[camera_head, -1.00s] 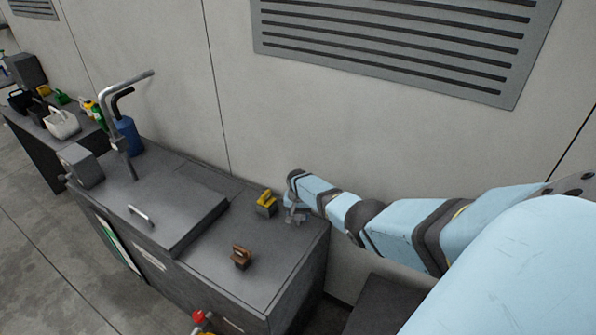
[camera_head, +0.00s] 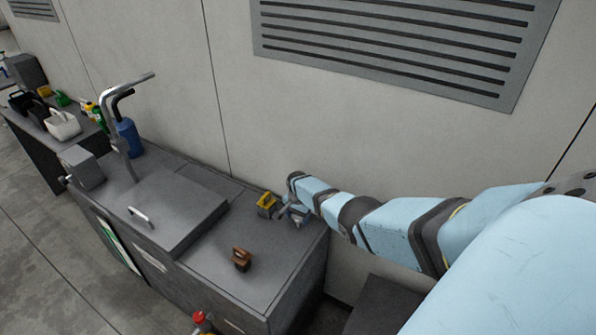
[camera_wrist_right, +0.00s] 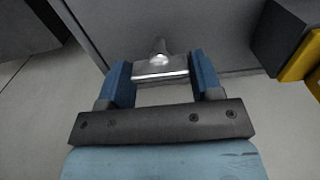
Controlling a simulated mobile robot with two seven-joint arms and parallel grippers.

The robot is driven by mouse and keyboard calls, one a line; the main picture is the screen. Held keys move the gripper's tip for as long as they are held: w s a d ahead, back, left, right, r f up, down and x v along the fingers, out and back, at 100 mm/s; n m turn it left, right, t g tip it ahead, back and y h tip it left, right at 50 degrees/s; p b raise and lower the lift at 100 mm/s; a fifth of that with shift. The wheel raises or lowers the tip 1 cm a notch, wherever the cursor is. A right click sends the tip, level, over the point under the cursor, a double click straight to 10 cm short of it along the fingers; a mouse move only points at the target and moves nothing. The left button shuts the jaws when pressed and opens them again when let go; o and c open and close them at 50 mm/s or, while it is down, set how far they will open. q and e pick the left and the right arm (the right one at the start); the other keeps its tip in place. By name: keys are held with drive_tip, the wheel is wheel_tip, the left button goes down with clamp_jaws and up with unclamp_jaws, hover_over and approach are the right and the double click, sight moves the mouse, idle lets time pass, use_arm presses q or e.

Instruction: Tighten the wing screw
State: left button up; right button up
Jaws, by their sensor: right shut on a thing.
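The wing screw (camera_wrist_right: 160,67) shows in the right wrist view as a shiny silver bar with a rounded stem at its far side. My right gripper (camera_wrist_right: 162,72) has its two blue fingers on either side of the bar, shut on its ends. In the head view my right gripper (camera_head: 290,216) is small, at the back right of the grey cabinet top, and the wing screw is hard to make out there. My left gripper is not in view.
A yellow-topped block (camera_head: 266,204) stands just left of my right gripper. A brown block (camera_head: 241,259) sits nearer the front of the cabinet top (camera_head: 215,260). A raised lid with a handle (camera_head: 141,215) and a bent pipe (camera_head: 122,95) are further left. The wall is close behind.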

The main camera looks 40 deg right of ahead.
drive_tip(key=shift+w+d+r, duration=0.1)
drive_tip(key=shift+w+r, duration=0.05)
drive_tip(key=shift+r, duration=0.05)
drive_tip(key=o, duration=0.7)
drive_tip(key=shift+o, duration=1.1)
drive_tip(key=shift+r, duration=0.25)
wheel_tip(320, 180, up, 6)
drive_tip(key=p, duration=0.3)
drive_tip(key=shift+r, duration=0.1)
wheel_tip(320, 180, up, 7)
drive_tip(key=shift+s, duration=0.2)
